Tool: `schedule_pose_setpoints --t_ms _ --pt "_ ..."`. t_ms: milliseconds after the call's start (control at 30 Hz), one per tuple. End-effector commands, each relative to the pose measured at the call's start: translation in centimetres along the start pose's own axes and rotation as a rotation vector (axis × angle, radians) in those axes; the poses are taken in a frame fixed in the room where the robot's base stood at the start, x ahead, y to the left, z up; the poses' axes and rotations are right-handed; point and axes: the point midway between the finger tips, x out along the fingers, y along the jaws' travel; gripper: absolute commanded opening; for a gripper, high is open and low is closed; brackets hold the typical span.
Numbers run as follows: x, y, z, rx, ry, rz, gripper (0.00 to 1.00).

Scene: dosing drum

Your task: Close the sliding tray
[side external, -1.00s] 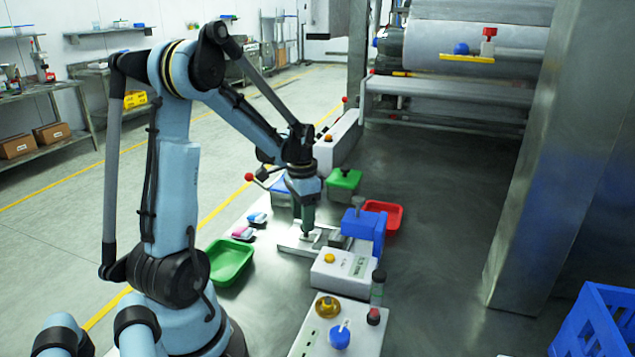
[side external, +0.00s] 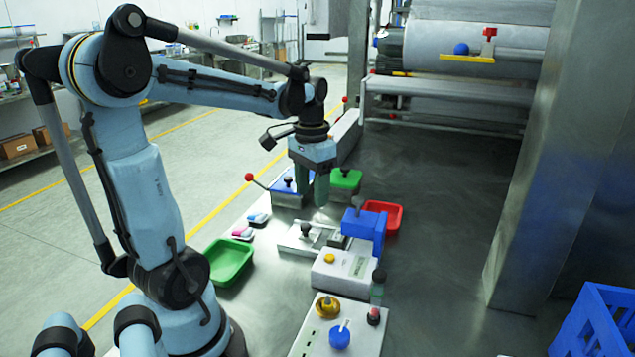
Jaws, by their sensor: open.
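The sliding tray (side external: 294,242) looks to be the flat silvery plate with a small dark knob (side external: 305,229). It lies on the bench beside a blue block (side external: 365,228). I cannot tell how far it is slid out. My gripper (side external: 313,196) is open and points down, with its greenish fingers apart and nothing seen between them. It hangs above the bench, over and a little behind the knob in the picture, clear of it.
A white box with a yellow button (side external: 345,268) stands in front of the tray. A green dish (side external: 230,262) is left, a red dish (side external: 388,214) right. A red-tipped lever (side external: 249,177) and a green-topped box (side external: 345,180) stand behind.

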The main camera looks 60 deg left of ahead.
Motion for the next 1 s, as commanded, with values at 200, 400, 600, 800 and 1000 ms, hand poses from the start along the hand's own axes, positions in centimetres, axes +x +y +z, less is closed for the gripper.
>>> schedule_pose_setpoints --t_ms 200,400,600,800,1000 --pt "0.4 3.6 2.0 -0.135 0.000 0.000 0.55" --pt "1.1 6.3 4.0 -0.268 0.000 -0.001 0.55" --pt "1.9 8.7 6.2 -0.400 0.000 -0.001 0.55" --pt "2.9 10.5 8.2 -0.517 0.000 -0.001 0.55" --pt "3.8 11.7 9.8 -0.614 0.000 -0.001 0.55"
